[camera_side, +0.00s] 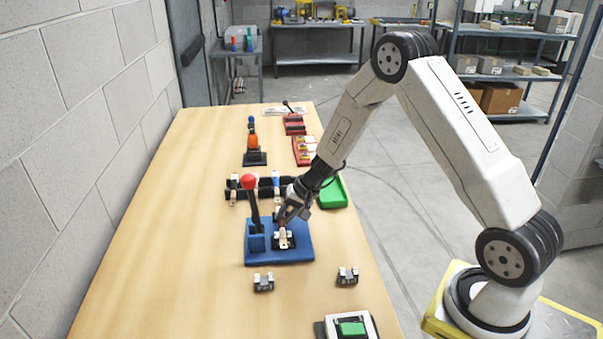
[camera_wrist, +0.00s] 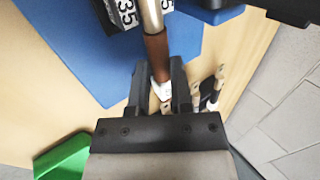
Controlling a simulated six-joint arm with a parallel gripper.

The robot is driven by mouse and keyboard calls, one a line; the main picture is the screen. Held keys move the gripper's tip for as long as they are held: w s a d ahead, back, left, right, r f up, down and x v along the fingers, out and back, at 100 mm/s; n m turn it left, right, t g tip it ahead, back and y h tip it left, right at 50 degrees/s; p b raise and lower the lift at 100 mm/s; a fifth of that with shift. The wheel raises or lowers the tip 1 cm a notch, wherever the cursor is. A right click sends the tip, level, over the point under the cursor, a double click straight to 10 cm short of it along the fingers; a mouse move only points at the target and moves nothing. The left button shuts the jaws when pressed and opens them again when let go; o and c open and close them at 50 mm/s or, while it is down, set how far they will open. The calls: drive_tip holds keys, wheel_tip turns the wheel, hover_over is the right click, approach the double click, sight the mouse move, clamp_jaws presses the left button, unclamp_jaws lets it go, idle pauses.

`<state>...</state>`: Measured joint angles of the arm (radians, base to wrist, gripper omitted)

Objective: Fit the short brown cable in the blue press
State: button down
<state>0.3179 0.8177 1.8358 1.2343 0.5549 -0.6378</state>
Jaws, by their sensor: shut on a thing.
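The blue press (camera_side: 305,252) lies on the bench, with its black lever and red knob (camera_side: 250,182) standing up at its left. Its blue base also shows in the wrist view (camera_wrist: 72,45). A black die block marked 35 (camera_wrist: 125,13) sits on it. My gripper (camera_side: 285,218) is low over the press, shut on the short brown cable (camera_wrist: 156,50). The cable's pale lug end (camera_wrist: 162,91) is between the fingers. In the side view the cable is small.
Two small metal blocks (camera_side: 263,282) (camera_side: 347,276) lie in front of the press. A rack with cables (camera_side: 265,192) stands just behind it, close to my gripper. A green tray (camera_side: 335,192) is at the right. The bench's left side (camera_side: 165,240) is clear.

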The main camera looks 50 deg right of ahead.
drive_tip(key=shift+f, duration=0.35)
idle(0.3)
drive_tip(key=shift+c, duration=2.2)
unclamp_jaws()
drive_tip(key=v, duration=0.7)
drive_tip(key=shift+s+d+r, duration=0.15)
drive_tip(key=shift+r, duration=0.2)
drive_tip(key=s+a+r+n+g+h, duration=0.1)
drive_tip(key=s+a+n, duration=0.3)
drive_tip(key=s, duration=0.4)
drive_tip(key=s+a+r+n+g+h, duration=0.1)
drive_tip(key=s+a+r+n+h, duration=0.2)
drive_tip(key=s, duration=0.6)
drive_tip(key=a+r+n, duration=0.1)
drive_tip(key=a+n, duration=0.1)
drive_tip(key=shift+a+r+h, duration=0.3)
drive_tip(key=shift+a+h, duration=0.1)
